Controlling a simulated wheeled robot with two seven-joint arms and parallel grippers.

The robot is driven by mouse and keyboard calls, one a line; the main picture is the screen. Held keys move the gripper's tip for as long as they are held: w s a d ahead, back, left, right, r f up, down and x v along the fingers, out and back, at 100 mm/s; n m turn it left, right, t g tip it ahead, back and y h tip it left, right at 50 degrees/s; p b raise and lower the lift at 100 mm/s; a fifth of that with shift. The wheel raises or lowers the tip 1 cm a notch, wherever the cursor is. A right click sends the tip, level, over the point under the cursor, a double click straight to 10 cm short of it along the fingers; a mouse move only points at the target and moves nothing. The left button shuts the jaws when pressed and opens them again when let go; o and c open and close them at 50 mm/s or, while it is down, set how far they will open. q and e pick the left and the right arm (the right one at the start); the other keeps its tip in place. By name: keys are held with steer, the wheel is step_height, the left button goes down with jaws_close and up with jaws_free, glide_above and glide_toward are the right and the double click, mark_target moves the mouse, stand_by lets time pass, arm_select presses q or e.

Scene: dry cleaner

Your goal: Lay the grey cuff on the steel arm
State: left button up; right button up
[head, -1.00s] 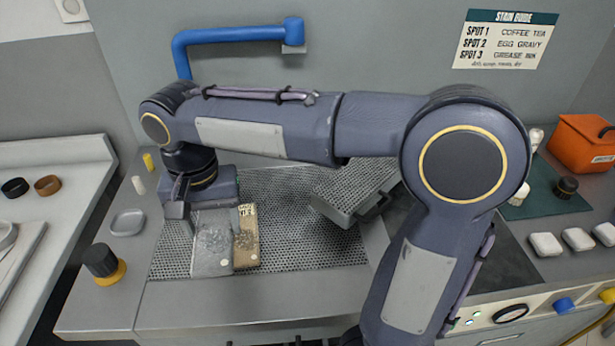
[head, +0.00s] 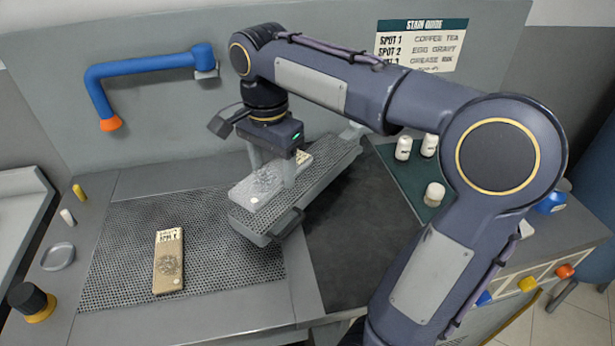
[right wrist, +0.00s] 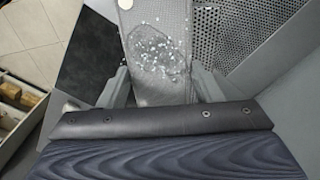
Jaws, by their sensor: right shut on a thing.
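The grey cuff (head: 258,190) is a flat grey strip with a speckled stain and a pale round button. My right gripper (head: 274,176) points down and is shut on it. The cuff is over the perforated steel arm (head: 325,172), roughly along its length. I cannot tell whether it touches the arm. In the right wrist view the grey cuff (right wrist: 157,45) lies between the fingers, with perforated metal (right wrist: 245,32) beside it on the right. The gripper hides part of the cuff and arm. My left gripper is not in view.
A brown cuff (head: 168,262) with a paper label lies on the perforated board (head: 225,275) at left. A blue pipe (head: 140,68) with an orange tip is on the wall behind. White bottles (head: 403,147) stand on a green mat at right. The dark worktop (head: 350,245) is clear.

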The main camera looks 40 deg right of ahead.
steer(key=shift+d, duration=0.45)
steer(key=w+d+f+p, duration=0.1)
steer(key=w+d+f, duration=0.1)
steer(key=d, duration=0.1)
steer(key=w+d+f, duration=0.3)
steer(key=w+d+f+p, duration=0.1)
steer(key=w+d+f, duration=0.1)
steer(key=d+f, duration=0.1)
steer(key=shift+w+d+p, duration=0.3)
steer(key=shift+w+p, duration=0.05)
steer(key=shift+w+d+f, duration=0.25)
steer(key=shift+d+f, duration=0.05)
steer(key=shift+f, duration=0.2)
steer(key=f, duration=0.3)
steer(key=shift+w+d+f, duration=0.2)
steer(key=shift+f, duration=0.15)
steer(key=shift+f, duration=0.2)
steer(key=o, duration=1)
steer(key=shift+c, duration=0.2)
